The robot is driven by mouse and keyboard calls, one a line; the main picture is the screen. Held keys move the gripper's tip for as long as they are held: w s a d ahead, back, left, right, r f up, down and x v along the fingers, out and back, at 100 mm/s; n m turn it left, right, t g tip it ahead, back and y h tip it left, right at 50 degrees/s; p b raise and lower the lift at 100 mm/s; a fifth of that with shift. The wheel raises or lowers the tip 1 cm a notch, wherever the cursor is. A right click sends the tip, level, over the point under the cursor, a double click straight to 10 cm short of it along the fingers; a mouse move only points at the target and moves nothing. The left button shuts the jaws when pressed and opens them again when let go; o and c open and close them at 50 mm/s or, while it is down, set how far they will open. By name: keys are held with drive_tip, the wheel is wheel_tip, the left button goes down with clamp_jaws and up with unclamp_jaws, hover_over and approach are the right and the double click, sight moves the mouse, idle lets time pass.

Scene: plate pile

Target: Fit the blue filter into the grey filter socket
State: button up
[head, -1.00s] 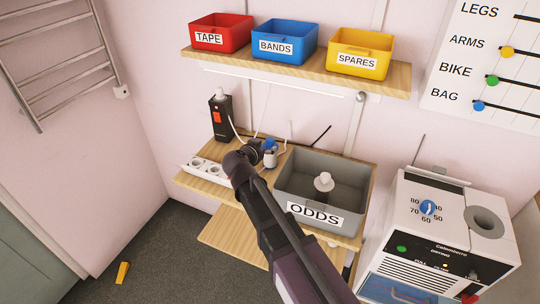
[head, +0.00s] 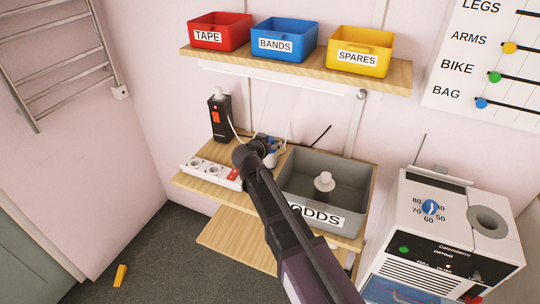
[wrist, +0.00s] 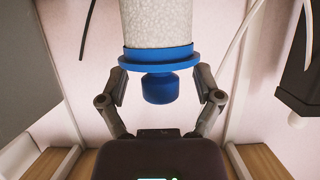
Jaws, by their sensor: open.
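The blue filter (wrist: 160,60) fills the top middle of the wrist view: a white speckled body with a blue rim and a blue knob that points towards my gripper. My gripper (wrist: 161,86) is open, with one finger on each side of the knob below the rim. Gaps show between the fingers and the knob. In the head view my gripper (head: 268,143) is over the wooden shelf, and my arm hides most of the filter.
The grey ODDS bin (head: 350,175) stands right of my gripper with a pale object inside. A power strip (head: 208,173) and a black device (head: 220,118) with cables are at left. The upper shelf (head: 385,73) holds red, blue and yellow bins.

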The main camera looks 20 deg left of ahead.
clamp_jaws()
idle(0.3)
drive_tip(key=shift+r, duration=0.15)
wheel_tip(320, 180, up, 10)
drive_tip(key=p, duration=1)
idle(0.7)
